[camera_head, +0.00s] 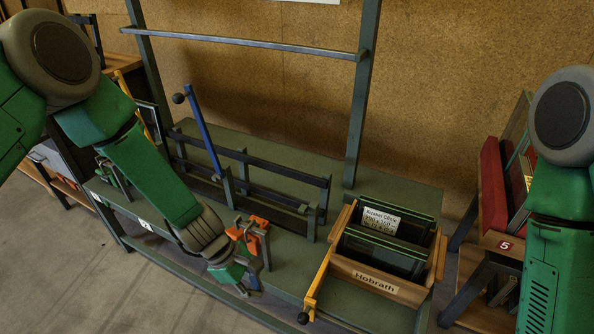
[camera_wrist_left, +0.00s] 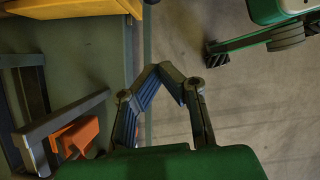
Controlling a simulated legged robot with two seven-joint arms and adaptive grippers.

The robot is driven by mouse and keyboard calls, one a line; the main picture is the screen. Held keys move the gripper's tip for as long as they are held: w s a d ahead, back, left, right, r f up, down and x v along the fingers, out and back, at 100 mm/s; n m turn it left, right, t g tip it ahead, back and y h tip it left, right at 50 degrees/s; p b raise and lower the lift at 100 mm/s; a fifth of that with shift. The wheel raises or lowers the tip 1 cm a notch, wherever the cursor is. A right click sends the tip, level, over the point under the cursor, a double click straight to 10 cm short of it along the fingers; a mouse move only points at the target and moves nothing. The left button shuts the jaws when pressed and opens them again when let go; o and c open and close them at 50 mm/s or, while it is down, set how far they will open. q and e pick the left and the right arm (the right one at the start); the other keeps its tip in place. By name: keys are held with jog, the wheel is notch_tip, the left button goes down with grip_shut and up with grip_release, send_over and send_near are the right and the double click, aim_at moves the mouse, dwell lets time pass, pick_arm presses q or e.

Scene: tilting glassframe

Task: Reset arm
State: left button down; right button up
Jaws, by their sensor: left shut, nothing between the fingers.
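My left gripper (camera_head: 247,279) reaches down in front of the green workbench (camera_head: 330,274), close to its front edge. The left wrist view shows its fingers (camera_wrist_left: 166,80) shut, tips together, with nothing between them. Beside it in the head view is an orange clamp piece (camera_head: 252,229) on a dark bracket; this orange piece (camera_wrist_left: 78,136) is at lower left in the wrist view, apart from the fingers. My right arm (camera_head: 560,200) hangs at the right edge of the head view, its gripper out of the picture.
A wooden box (camera_head: 376,286) marked "Hobrath" holds dark glass panes (camera_head: 385,250) on the bench. A yellow lever (camera_head: 319,283) stands at its left. A blue lever (camera_head: 203,130) rises by the dark rail frame (camera_head: 262,158). Shelves with a red item (camera_head: 493,187) stand right. Floor in front is clear.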

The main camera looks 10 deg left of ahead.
pick_arm(q)
jog(key=s+a+m+y+p, duration=0.1)
jog(key=s+a+m+y, duration=0.1)
jog(key=s+a+m, duration=0.5)
jog(key=s+a+m+t+y+p, duration=0.1)
jog(key=s+a+m+y, duration=0.2)
jog(key=s+a+m, duration=0.5)
jog(key=shift+s+r+m+p, duration=0.4)
jog(key=shift+s+m, duration=0.5)
jog(key=shift+s, duration=2)
pick_arm(e)
jog(key=shift+a+r, duration=0.2)
jog(key=shift+r, duration=0.55)
jog(key=shift+a+r, duration=0.2)
jog(key=shift+r, duration=0.55)
pick_arm(q)
jog(key=shift+w+d+r, duration=0.1)
jog(key=shift+d, duration=0.1)
pick_arm(e)
jog(key=shift+d+f, duration=0.1)
jog(key=shift+d, duration=0.2)
pick_arm(q)
jog(key=shift+a, duration=0.2)
pick_arm(e)
jog(key=shift+a, duration=0.2)
pick_arm(q)
jog(key=shift+d, duration=0.15)
pick_arm(e)
jog(key=shift+d, duration=0.1)
